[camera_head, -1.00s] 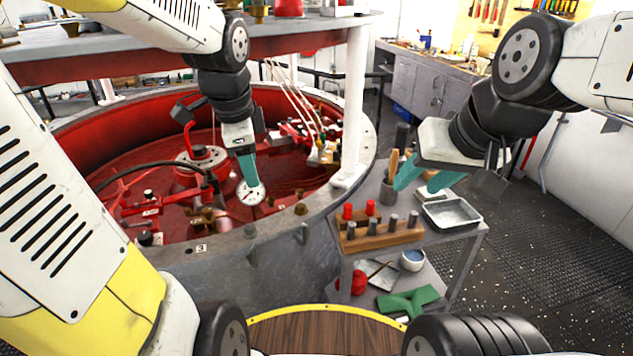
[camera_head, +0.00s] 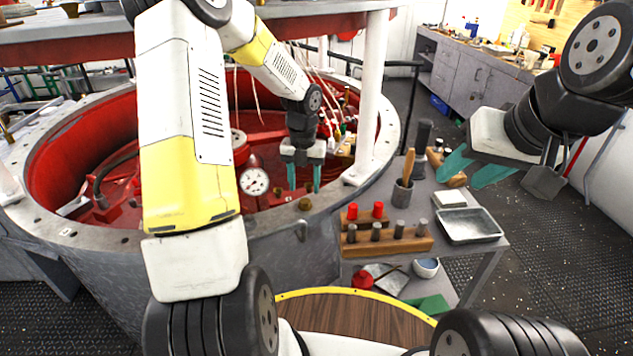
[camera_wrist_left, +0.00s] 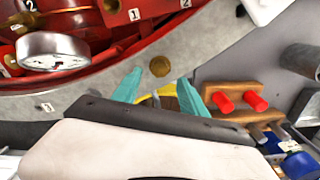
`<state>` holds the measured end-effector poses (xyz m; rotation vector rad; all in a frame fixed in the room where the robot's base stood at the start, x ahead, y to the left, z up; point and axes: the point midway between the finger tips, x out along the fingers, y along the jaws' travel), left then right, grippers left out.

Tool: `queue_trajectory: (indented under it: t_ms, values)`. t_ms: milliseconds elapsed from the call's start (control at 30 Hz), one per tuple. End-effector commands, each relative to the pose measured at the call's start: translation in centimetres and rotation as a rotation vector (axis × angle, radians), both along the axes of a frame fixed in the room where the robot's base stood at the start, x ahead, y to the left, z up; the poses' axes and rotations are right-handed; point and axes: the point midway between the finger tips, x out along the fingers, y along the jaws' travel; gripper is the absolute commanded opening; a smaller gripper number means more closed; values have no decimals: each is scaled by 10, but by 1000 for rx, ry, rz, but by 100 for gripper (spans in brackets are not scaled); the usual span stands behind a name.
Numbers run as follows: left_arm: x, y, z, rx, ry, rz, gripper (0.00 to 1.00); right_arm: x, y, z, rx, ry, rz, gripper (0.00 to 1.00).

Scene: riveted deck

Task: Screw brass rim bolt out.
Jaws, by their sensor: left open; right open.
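The brass rim bolt (camera_head: 305,204) stands in the grey rim of the round red vessel, near its front right. It also shows from above in the left wrist view (camera_wrist_left: 160,66), just beyond the fingertips. My left gripper (camera_head: 303,190) points down with its teal fingers apart, just above and behind the bolt in the head view. Its fingers also show in the left wrist view (camera_wrist_left: 157,88), with nothing between them that I can see held. My right gripper (camera_head: 470,172) is open and empty, over the right side of the cart.
A white dial gauge (camera_head: 253,181) stands left of my left gripper. A white post (camera_head: 371,95) rises from the rim to its right. The grey cart holds a wooden block (camera_head: 388,241) with pegs, a tool cup (camera_head: 402,194) and a metal tray (camera_head: 468,225).

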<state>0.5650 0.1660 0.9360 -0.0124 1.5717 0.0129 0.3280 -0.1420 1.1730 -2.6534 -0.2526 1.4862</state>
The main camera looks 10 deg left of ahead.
Motion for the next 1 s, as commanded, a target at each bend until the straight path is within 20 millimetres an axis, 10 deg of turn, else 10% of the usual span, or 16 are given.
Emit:
queue_trajectory:
  t_ms: [300,667,900,1000]
  values:
    - [0,-1,-44,-1,1,1,50,0,0,0,0,0,0,44]
    - [0,0,-50,0,-1,2,50,0,0,0,0,0,0,44]
    - [0,0,-50,0,-1,3,3,0,0,0,0,0,0,44]
    - [0,0,-50,0,-1,3,0,0,0,0,0,0,0,44]
